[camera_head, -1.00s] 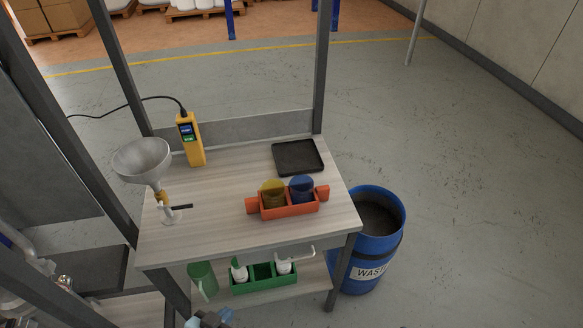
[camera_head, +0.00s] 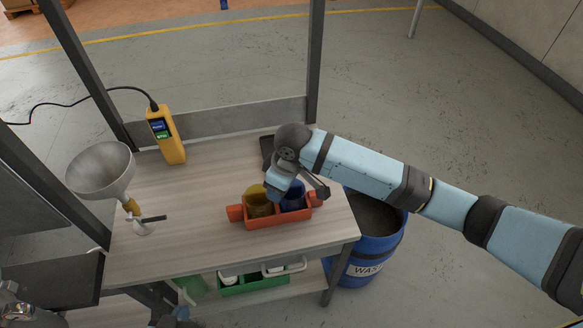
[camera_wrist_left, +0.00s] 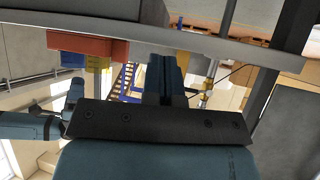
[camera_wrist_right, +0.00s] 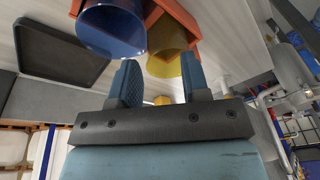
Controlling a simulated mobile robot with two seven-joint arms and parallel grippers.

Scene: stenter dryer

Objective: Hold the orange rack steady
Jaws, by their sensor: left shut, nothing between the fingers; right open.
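The orange rack (camera_head: 277,220) stands on the table with a yellow cup (camera_head: 257,205) and a blue cup (camera_head: 293,198) in it. My right gripper hangs over the rack's right part and hides some of both cups. In the right wrist view my right gripper (camera_wrist_right: 160,78) is open and empty, its fingers pointing at the rack (camera_wrist_right: 172,12), blue cup (camera_wrist_right: 112,25) and yellow cup (camera_wrist_right: 168,50). In the left wrist view my left gripper (camera_wrist_left: 165,75) is shut and empty, apart from the rack (camera_wrist_left: 85,46), which appears upside down.
A funnel (camera_head: 101,170) on a stand and a yellow handheld device (camera_head: 166,137) stand on the left of the table (camera_head: 185,240). A black tray (camera_head: 267,150) lies behind my right wrist. A green rack (camera_head: 253,285) is on the lower shelf. A blue waste bin (camera_head: 375,255) stands at right.

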